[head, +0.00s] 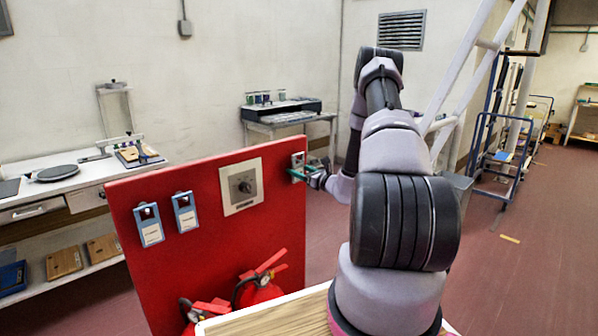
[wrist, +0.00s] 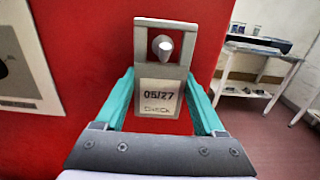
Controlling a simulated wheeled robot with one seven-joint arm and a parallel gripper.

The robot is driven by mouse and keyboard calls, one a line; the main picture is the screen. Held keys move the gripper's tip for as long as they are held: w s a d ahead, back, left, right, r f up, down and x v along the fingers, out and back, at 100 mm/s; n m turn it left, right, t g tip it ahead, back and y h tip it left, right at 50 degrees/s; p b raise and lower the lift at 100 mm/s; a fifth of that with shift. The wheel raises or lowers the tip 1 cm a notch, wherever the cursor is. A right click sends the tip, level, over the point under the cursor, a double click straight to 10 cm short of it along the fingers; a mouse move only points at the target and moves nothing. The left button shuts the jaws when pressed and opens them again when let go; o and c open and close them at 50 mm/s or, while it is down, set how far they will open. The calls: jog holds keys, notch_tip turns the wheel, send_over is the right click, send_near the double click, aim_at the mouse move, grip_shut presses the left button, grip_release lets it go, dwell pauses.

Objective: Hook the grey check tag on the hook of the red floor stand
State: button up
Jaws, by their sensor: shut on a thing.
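The grey check tag (wrist: 160,97) reads "05/27 CHECK" and is upright in the wrist view. My gripper (wrist: 160,103) is shut on its lower side edges with teal fingers. The tag has a window in its upper half, and a hook (wrist: 163,45) with a pale round end shows inside it. I cannot tell how far the hook passes through. The red floor stand (head: 205,255) is close behind the tag and fills much of the wrist view. In the head view the tag (head: 297,159) is at the stand's upper right edge, with my gripper (head: 304,175) at it.
Two blue tags (head: 151,225) (head: 185,212) hang on the stand, left of a dial plate (head: 241,187). Red extinguishers (head: 260,288) are low in front. A bench (head: 35,210) is at left, and a small table (head: 300,122) stands behind. Floor at right is open.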

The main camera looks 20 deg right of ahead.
jog(key=shift+f, duration=0.8)
dwell(0.5)
jog(key=o, duration=1.5)
jog(key=shift+o, duration=0.2)
